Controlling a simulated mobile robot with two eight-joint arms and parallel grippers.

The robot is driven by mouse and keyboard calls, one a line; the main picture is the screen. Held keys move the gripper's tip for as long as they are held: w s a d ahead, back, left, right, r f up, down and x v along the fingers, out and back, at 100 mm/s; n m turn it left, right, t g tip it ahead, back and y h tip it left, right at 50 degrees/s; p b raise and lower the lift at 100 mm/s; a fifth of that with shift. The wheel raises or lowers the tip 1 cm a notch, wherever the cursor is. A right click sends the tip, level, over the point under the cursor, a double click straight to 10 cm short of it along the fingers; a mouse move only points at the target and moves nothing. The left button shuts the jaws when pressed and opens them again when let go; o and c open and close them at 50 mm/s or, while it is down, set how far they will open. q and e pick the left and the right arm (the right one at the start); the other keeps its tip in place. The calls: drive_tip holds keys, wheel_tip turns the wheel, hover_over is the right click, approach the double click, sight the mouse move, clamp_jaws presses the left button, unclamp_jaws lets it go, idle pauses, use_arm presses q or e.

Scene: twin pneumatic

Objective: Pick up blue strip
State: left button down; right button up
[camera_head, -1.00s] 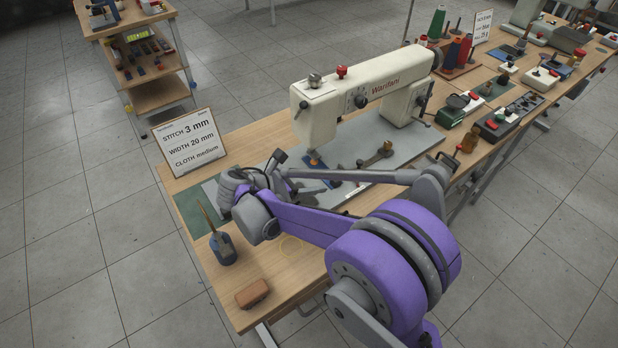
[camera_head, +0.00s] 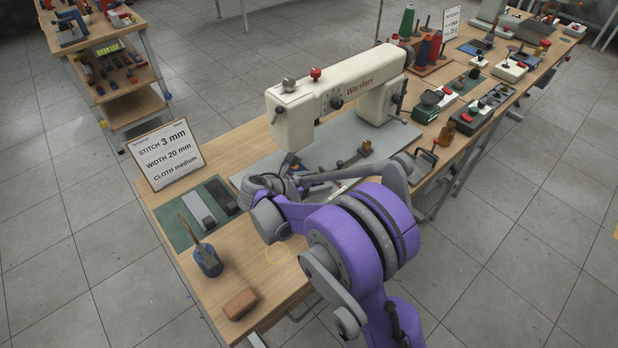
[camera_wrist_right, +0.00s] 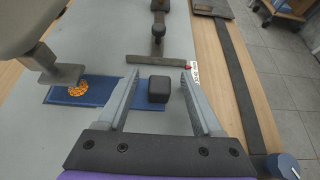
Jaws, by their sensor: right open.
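The blue strip (camera_wrist_right: 95,92) lies flat on the grey machine bed (camera_wrist_right: 110,40) in the right wrist view. Its left part, with an orange patterned disc (camera_wrist_right: 78,88) on it, is beside the sewing machine's foot (camera_wrist_right: 62,74). A small dark block (camera_wrist_right: 158,90) sits at the strip's right part, between my fingers. My right gripper (camera_wrist_right: 158,82) is open, one finger on each side of the block; I cannot tell its height above the strip. In the head view, my right arm and the cream sewing machine (camera_head: 345,80) hide most of the strip. My left gripper is not in view.
A green mat (camera_head: 172,222) with grey and dark strips lies left of the machine. A dark lever part (camera_head: 355,155) lies on the bed.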

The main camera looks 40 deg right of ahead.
drive_tip(key=shift+d, duration=0.1)
clamp_jaws()
idle(0.5)
